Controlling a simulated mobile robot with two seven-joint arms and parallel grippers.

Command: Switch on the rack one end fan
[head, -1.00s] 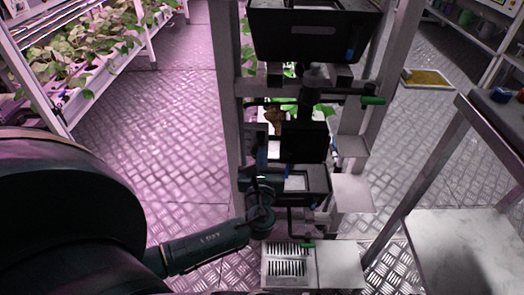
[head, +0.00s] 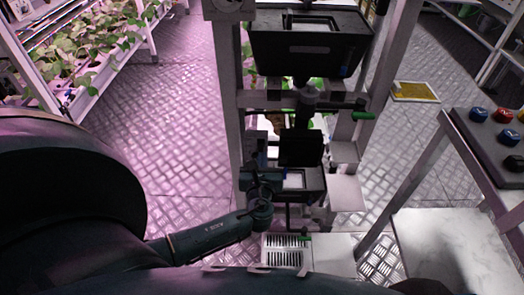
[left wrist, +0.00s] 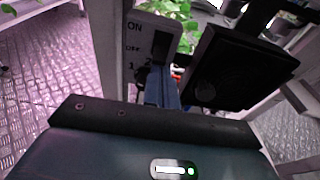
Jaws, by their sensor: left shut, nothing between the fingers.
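A pale switch plate (left wrist: 140,38) marked ON shows in the left wrist view, with a black rocker switch (left wrist: 161,45) on its right part. Lettering below ON is partly legible. My left gripper (left wrist: 163,84) is shut and empty, with its blue fingers just below the rocker. I cannot tell whether they touch it. In the head view the left gripper (head: 262,160) is at the left post of the rack, beside a black box. My right gripper is out of view.
The rack holds a large black bin (head: 308,50) and a smaller black box (head: 301,148), which stands close right of the gripper. A console with coloured buttons (head: 480,118) is at right. The left aisle floor is clear.

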